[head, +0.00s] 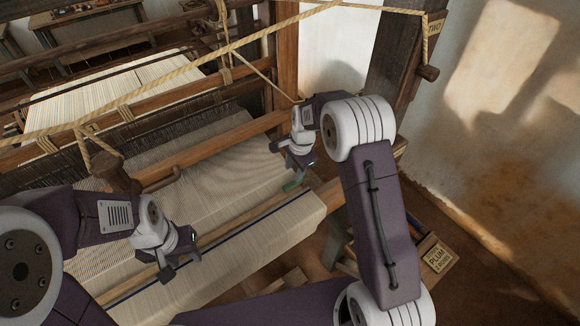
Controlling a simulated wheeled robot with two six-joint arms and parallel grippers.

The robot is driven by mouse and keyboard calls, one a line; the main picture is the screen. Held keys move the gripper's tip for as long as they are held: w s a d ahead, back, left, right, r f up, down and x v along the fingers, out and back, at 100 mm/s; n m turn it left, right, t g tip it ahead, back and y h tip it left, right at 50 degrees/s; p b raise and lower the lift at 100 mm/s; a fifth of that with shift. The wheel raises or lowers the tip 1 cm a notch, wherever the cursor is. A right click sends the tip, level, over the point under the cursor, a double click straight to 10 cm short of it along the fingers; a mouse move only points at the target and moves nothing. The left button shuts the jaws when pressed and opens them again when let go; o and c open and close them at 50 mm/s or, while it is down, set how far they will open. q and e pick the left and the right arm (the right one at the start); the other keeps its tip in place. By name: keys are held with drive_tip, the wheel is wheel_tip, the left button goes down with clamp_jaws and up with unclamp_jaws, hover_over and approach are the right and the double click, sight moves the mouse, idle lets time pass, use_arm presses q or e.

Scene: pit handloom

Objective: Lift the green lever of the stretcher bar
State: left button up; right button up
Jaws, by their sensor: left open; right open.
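The bar lies slantwise across the pale woven cloth (262,233). My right gripper (287,161) is open and empty just above and behind the lever in the picture. A small gap seems to show between its fingers and the lever; exact height is hard to tell. My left gripper (156,267) is open and empty over the left part of the cloth, near the bar. Its wrist and fingers hide some of the bar there.
Ropes (165,87) run over the loom, and a thick post (394,62) stands at the right.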

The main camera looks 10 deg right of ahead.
sight(291, 184)
drive_tip(key=f+p, duration=0.1)
drive_tip(key=f, duration=0.1)
drive_tip(key=w+f+p, duration=0.1)
drive_tip(key=f+p, duration=0.1)
drive_tip(key=f, duration=0.1)
drive_tip(key=f+p, duration=0.1)
drive_tip(key=f, duration=0.2)
drive_tip(key=shift+w+a+f, duration=0.25)
drive_tip(key=shift+w+a, duration=0.05)
drive_tip(key=shift+w, duration=0.1)
drive_tip(key=shift+s+f+p, duration=0.1)
drive_tip(key=shift+f+p, duration=0.1)
drive_tip(key=shift+p, duration=0.1)
drive_tip(key=shift+s, duration=0.3)
drive_tip(key=shift+w+a+f, duration=0.1)
drive_tip(key=shift+w, duration=0.15)
clamp_jaws()
use_arm(q)
wheel_tip(291, 184, up, 4)
drive_tip(key=shift+r, duration=0.2)
drive_tip(key=shift+s, duration=0.15)
